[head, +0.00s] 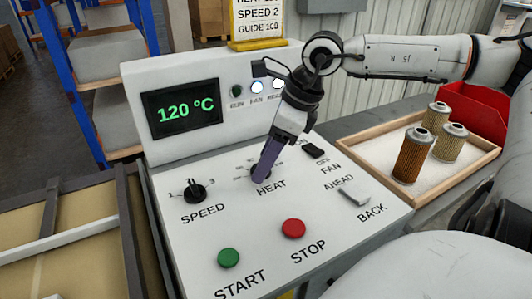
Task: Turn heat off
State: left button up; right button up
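The heat knob sits above the HEAT label (271,187) on the sloped control panel (190,245). My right gripper (261,177) reaches down over the knob from the upper right and hides most of it. Its purple fingers are seen side-on at the knob, so I cannot tell how far apart they are or whether they grip it. The knob's setting is hidden. The display (184,108) reads 120 °C in green. My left gripper is not in view.
Around the heat knob are the speed knob (194,194), fan switch (314,150), ahead/back switch (353,197), green start button (228,258) and red stop button (293,228). A wooden tray (388,198) with filter cartridges (413,155) stands at the right. The fan light (257,87) is lit.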

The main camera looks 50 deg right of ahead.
jog(key=c, duration=1)
